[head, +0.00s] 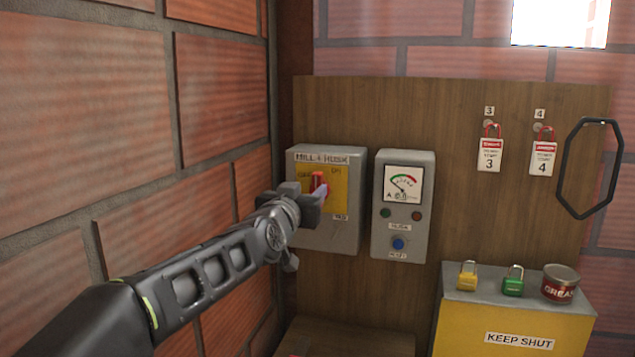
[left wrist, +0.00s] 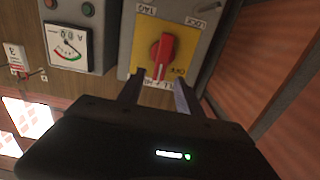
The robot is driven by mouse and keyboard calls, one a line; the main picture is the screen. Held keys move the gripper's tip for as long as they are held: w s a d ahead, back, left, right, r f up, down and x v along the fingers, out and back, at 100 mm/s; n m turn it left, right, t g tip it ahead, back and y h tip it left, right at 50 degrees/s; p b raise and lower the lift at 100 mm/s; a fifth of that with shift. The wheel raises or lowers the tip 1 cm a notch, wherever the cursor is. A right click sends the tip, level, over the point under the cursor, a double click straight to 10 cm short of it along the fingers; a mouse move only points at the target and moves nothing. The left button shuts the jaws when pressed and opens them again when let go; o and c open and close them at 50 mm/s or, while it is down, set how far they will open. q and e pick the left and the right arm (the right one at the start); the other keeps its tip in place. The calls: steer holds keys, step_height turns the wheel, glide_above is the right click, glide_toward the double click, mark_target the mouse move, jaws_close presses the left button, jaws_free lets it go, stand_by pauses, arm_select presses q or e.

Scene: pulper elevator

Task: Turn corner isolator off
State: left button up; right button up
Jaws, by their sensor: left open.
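The corner isolator is a grey box (head: 327,159) labelled MILL + HUSK, mounted on the wooden board near the brick corner. Its red handle (head: 319,183) sits on a yellow plate with OFF and ON marks. In the left wrist view the red handle (left wrist: 161,57) stands roughly upright in that picture, on the yellow plate (left wrist: 187,45). My left gripper (head: 318,196) is in front of the box, at the handle in the head view. In the wrist view its two fingers (left wrist: 155,90) are apart, with the handle just beyond their tips; contact is unclear. My right gripper is not in view.
A grey meter box (head: 403,235) with a dial and blue button is close on the right. Padlocks (head: 467,276) and a grease tin (head: 560,283) stand on a yellow cabinet (head: 514,322). Red-locked tags (head: 489,156) hang above. The brick wall (head: 110,150) is close on the left.

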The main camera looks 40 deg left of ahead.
mark_target(316, 184)
arm_select(q)
steer(key=p+x, duration=0.2)
steer(key=x, duration=0.4)
steer(key=shift+r, duration=0.1)
steer(key=shift+w+a, duration=0.25)
steer(key=shift+w, duration=0.25)
jaws_close()
